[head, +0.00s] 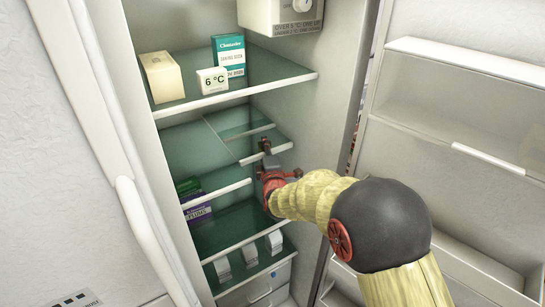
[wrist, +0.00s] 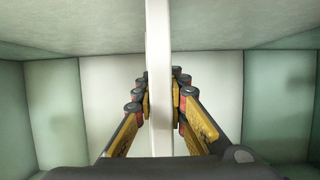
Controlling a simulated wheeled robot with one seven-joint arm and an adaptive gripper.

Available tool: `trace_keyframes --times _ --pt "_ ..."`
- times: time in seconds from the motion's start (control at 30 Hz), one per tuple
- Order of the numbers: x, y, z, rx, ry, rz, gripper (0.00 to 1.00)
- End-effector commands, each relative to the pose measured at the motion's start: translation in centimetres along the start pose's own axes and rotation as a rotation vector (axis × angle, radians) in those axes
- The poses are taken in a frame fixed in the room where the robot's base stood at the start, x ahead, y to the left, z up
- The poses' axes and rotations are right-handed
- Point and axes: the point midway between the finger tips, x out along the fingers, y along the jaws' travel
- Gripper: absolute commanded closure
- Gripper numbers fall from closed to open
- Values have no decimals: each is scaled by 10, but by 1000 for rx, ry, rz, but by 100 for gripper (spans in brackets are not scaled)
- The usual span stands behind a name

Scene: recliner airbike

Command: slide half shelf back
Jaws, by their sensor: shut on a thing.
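The half shelf (head: 283,149) is a green glass panel with a white front edge, in the right side of the fridge's middle level. Its front edge sits farther back than the white edge of the left-hand shelf part (head: 218,193). My gripper (head: 266,153) is at the middle of the half shelf's front edge. In the wrist view, the fingers of my gripper (wrist: 160,98) are closed on both sides of a white strip, the half shelf's edge (wrist: 159,40). The fingertips are partly hidden behind that strip.
A purple plums box (head: 197,208) and small white items (head: 222,270) stand lower. The open door (head: 470,130) is at right.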

Motion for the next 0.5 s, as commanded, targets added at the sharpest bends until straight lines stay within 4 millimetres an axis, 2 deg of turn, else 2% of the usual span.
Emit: trace_keyframes --times 0.03,0.33,0.37,0.5 --pt "3 -8 -2 -2 1 -13 100" --pt "4 -7 -2 -2 1 -14 100" --pt "4 -8 -2 -2 1 -15 87" --pt "4 -7 -2 -2 1 -13 79"
